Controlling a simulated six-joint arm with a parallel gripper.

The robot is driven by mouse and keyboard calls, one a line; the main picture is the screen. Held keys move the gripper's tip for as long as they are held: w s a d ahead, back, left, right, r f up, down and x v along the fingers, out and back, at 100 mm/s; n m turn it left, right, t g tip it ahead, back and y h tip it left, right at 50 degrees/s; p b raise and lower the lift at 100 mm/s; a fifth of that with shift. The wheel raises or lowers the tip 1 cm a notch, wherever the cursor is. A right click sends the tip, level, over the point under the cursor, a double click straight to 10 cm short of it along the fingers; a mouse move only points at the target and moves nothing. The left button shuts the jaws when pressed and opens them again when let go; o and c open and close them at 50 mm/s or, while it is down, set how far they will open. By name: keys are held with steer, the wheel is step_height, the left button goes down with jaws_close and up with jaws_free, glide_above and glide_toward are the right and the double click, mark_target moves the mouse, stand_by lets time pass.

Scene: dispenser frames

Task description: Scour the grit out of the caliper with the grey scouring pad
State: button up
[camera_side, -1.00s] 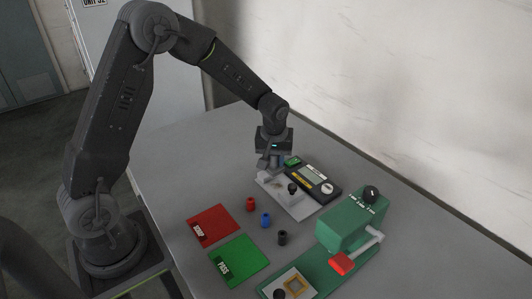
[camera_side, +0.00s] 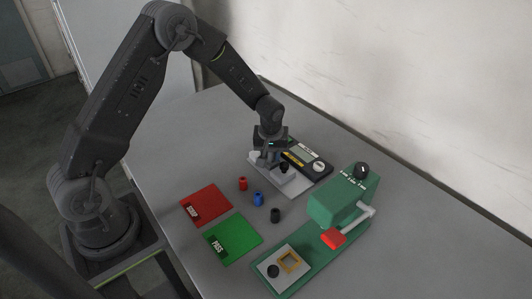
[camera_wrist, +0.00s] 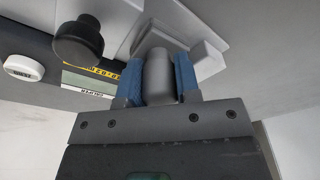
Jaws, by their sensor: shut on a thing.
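The caliper has a dark body with a display (camera_side: 304,154) and a light grey plate (camera_side: 294,188) with a black knob (camera_side: 284,167). In the wrist view its knob (camera_wrist: 78,42) and its upside-down label (camera_wrist: 84,87) show at left. My gripper (camera_side: 264,158) is low over the far left part of the plate. Its blue fingers are shut on a grey rounded piece, which I take for the scouring pad (camera_wrist: 159,78). The pad's far end is close to the light blocks (camera_wrist: 207,60) of the caliper; whether it touches them I cannot tell. No grit is distinguishable.
Red (camera_side: 205,203) and green (camera_side: 232,240) mats lie at front left. Red (camera_side: 243,184), blue (camera_side: 258,199) and black (camera_side: 275,215) small pieces stand between. The table's far left is clear.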

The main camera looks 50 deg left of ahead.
steer(key=shift+w, duration=0.85)
steer(key=shift+s, duration=2.05)
step_height(320, 180, up, 8)
steer(key=shift+r, duration=0.15)
steer(key=shift+a, duration=0.1)
